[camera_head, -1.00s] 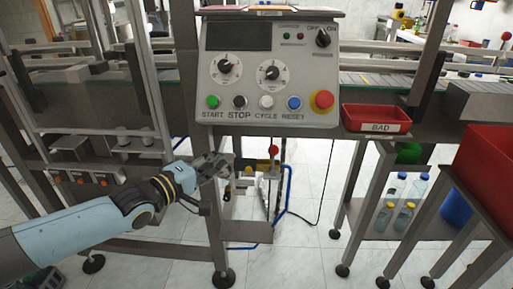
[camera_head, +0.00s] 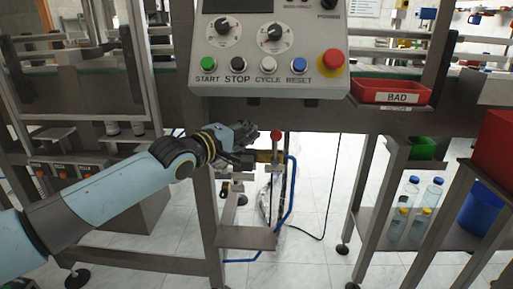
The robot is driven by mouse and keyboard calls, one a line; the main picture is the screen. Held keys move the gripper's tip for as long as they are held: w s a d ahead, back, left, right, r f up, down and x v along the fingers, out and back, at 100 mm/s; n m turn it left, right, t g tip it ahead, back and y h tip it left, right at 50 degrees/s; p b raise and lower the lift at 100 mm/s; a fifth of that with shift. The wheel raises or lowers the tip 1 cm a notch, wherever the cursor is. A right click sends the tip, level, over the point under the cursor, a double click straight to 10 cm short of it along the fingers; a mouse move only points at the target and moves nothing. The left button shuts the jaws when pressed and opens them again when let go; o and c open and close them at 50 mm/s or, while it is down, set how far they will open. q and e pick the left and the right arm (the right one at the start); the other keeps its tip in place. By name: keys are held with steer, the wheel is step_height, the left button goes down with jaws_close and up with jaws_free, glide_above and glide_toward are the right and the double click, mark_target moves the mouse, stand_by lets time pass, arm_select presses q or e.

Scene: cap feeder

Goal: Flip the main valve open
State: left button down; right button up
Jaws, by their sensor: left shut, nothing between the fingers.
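The main valve (camera_head: 264,156) appears to be the small brass-coloured fitting below the control panel, with a blue hose beside it. A lever with a red ball knob (camera_head: 276,134) stands upright there. My left gripper (camera_head: 250,143) is shut and empty. Its fingers point right, just left of the red knob and close to the valve, and cover part of it. Whether they touch it I cannot tell. My right gripper is not in view.
The control panel (camera_head: 270,85) with several buttons and dials hangs above the valve. A steel frame leg (camera_head: 205,215) stands beside my left forearm. A red BAD tray (camera_head: 390,92) and a shelf with bottles (camera_head: 400,225) are on the right.

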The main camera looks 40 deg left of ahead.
arm_select(q)
steer(key=shift+w+d+f, duration=0.15)
steer(key=shift+w+d, duration=0.5)
steer(key=shift+d, duration=0.1)
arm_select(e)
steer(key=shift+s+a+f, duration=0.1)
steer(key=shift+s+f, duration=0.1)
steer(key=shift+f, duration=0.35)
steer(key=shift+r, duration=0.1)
